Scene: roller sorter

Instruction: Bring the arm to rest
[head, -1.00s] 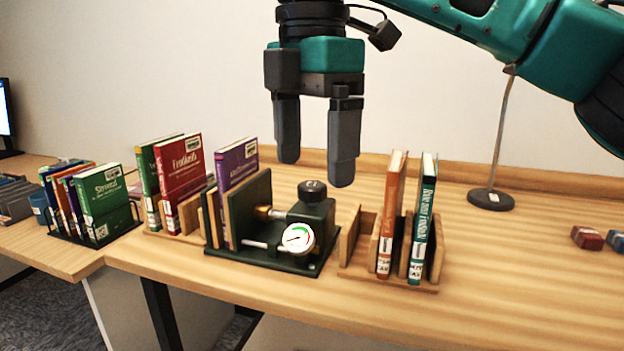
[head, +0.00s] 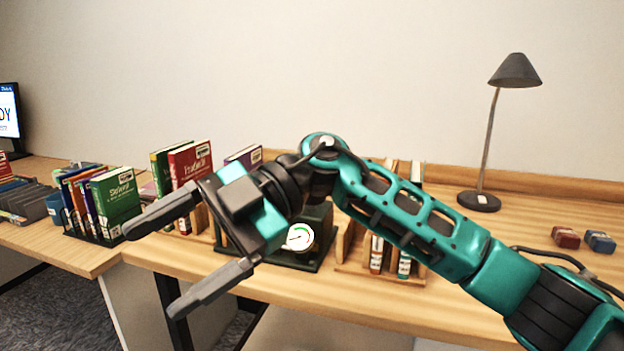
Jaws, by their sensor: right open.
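My right arm reaches in from the lower right, bent at its elbow, in the head view. My right gripper (head: 190,258) is open and empty, its two dark fingers spread and pointing to the lower left. It is in front of the wooden desk (head: 460,296), nearer the camera than the books. The arm hides much of the dark green press with the round gauge (head: 299,237) and part of the wooden rack behind it. My left gripper is not in view.
A rack with several books (head: 117,195) stands at the left, with red (head: 190,163) and purple books (head: 244,157) nearer the middle. A desk lamp (head: 481,200) stands at the back right. Small red (head: 566,237) and blue blocks (head: 600,241) lie at the right. Desk between lamp and blocks is bare.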

